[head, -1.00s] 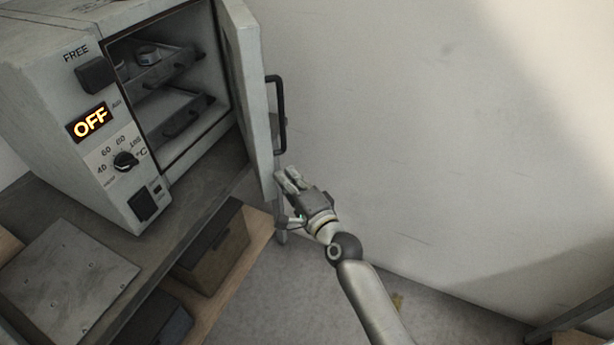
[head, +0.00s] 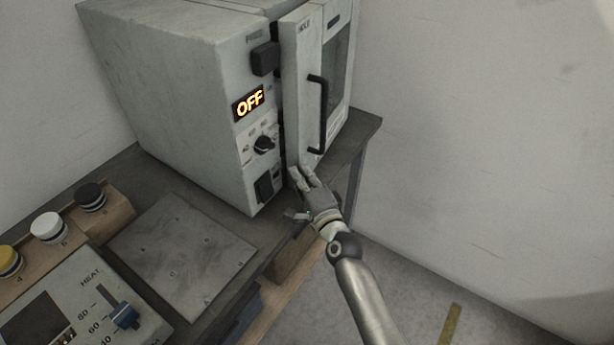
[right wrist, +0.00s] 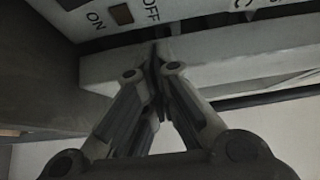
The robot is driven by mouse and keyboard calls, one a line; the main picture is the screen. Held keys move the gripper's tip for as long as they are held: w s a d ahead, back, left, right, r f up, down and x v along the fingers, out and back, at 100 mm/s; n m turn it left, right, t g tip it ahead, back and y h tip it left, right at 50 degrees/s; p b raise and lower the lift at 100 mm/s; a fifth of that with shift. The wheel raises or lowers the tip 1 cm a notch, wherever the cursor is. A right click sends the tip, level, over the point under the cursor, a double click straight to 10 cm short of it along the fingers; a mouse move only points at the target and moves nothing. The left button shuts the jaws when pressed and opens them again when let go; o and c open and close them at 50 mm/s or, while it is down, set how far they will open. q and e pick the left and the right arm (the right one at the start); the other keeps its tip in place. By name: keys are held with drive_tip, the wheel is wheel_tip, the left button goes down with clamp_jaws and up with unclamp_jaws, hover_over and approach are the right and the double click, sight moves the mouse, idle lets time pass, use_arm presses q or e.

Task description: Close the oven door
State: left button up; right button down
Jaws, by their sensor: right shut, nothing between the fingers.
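The oven (head: 185,85) is a pale grey box on a dark bench, with an orange OFF display on its control panel. Its door (head: 305,60) has swung most of the way in. It stands slightly ajar, with a dark gap between its free edge and the panel. The black handle (head: 319,115) is on the door's outer face. My right gripper (head: 302,176) is shut and empty at the door's lower free corner. In the right wrist view, its fingertips (right wrist: 157,65) meet or nearly meet the door's pale edge (right wrist: 225,72). My left gripper is out of view.
A flat metal plate (head: 183,255) lies on the bench before the oven. A control box (head: 60,305) with a blue slider and several round knobs is at lower left. The floor (head: 410,290) and wall to the right are open.

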drive_tip(key=shift+w+a, duration=0.15)
drive_tip(key=shift+a, duration=0.15)
